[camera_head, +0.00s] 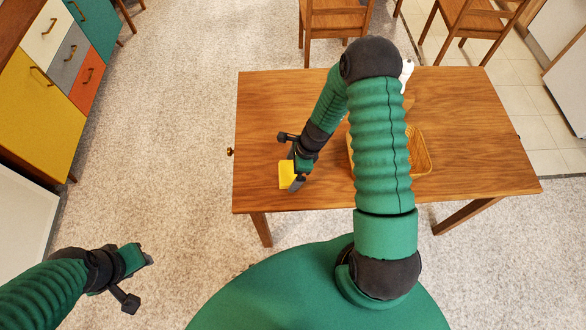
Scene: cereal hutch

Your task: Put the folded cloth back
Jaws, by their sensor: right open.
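A yellow folded cloth (286,174) lies flat on the wooden table, near its left front part. My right gripper (290,162) is open, right at the cloth, with one finger over the cloth's right side and the other beyond its far edge. Whether the fingers touch the cloth cannot be told. My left gripper (139,282) is low at the left, away from the table, over the carpet. Its fingers look spread apart and nothing shows between them.
The wooden table (480,130) has clear room at its right and far left. A yellow wire basket (421,155) stands mid-table, partly hidden behind my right arm. A white item (406,72) shows at the back. Chairs (333,18) stand behind; a coloured cabinet (45,110) is at left.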

